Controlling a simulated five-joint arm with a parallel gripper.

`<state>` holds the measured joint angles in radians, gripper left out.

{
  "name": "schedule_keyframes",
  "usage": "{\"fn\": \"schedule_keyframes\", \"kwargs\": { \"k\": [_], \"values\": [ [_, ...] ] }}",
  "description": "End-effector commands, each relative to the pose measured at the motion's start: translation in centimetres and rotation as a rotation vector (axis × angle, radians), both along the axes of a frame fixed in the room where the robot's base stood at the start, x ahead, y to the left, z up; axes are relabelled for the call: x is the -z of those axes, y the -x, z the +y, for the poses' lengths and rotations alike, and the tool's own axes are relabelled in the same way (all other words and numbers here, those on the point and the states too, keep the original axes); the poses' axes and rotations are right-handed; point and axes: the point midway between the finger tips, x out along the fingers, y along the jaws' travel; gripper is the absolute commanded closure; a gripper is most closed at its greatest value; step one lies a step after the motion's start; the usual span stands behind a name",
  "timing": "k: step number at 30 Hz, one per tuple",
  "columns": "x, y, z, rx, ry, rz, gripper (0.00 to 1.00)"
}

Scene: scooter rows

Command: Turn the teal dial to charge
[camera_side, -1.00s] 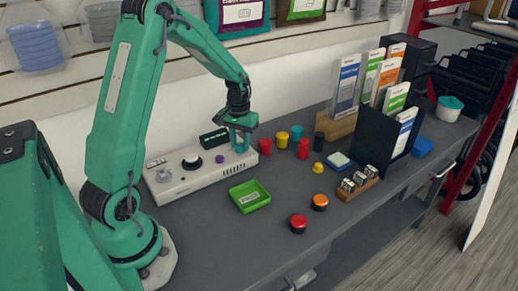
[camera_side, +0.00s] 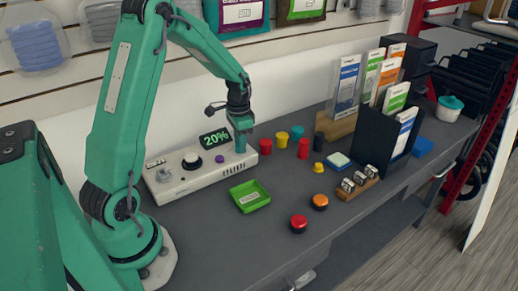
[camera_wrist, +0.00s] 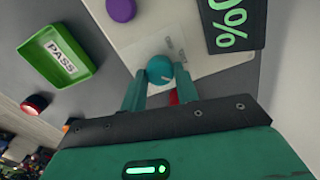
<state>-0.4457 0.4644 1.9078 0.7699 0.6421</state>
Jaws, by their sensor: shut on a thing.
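The teal dial (camera_wrist: 159,68) is a round knob on a pale label plate at the right end of the white console (camera_side: 180,184). My gripper (camera_wrist: 160,86) points down over it, with one finger on each side, shut on the dial. In the side view my gripper (camera_side: 240,136) stands at the console's right end and mostly hides the dial. A short pale pointer line shows on the dial's top. The small marks on the plate are too blurred to read. The display (camera_side: 215,138) behind the dial reads 20% in green.
The console also carries a purple knob (camera_side: 220,159), a white-topped black knob (camera_side: 192,161) and a grey lever (camera_side: 163,173). A green PASS tray (camera_side: 249,195) lies in front.

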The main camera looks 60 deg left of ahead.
Motion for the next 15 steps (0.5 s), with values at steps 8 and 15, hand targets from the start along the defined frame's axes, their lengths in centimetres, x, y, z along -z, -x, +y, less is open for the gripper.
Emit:
{"fn": "schedule_keyframes", "kwargs": {
  "k": [8,15],
  "values": [
    [-0.15,-0.04,0.01,0.017,-0.001,-0.002,0.92],
    [-0.16,-0.05,0.01,0.016,-0.001,-0.002,0.60]
  ]
}}
